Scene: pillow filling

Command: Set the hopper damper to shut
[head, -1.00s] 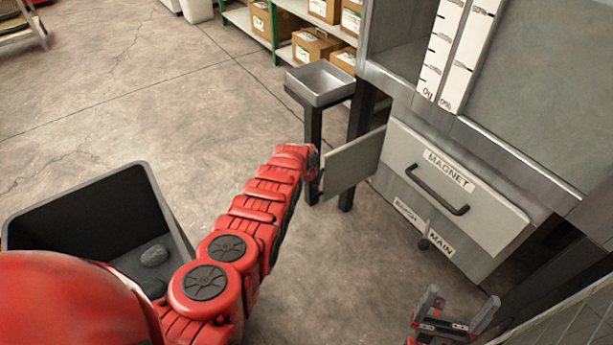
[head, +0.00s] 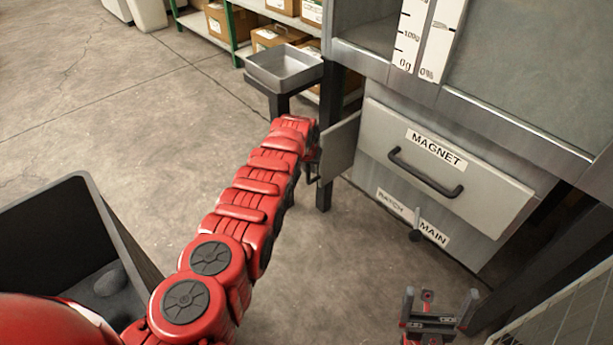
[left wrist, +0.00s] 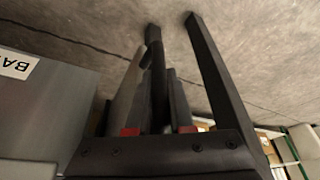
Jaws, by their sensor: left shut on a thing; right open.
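The hopper damper is a pale grey plate (head: 339,148) sticking out of the left side of the grey hopper housing, partly out. In the left wrist view the plate (left wrist: 124,98) runs away on the left, with a dark handle (left wrist: 154,55) near it. My left gripper (head: 314,168) is at the plate's outer end, shut on the damper's handle; its jaws are mostly hidden behind my arm. The left gripper (left wrist: 158,118) also shows in its wrist view, around the handle. My right gripper (head: 439,303) is open and empty, low at the right.
The magnet drawer (head: 480,190) with a black handle is beside the damper. A small lever (head: 416,228) sits between the BATCH and MAIN labels. A grey tray (head: 284,68) stands on a black stand behind. A dark bin (head: 45,235) is at the left.

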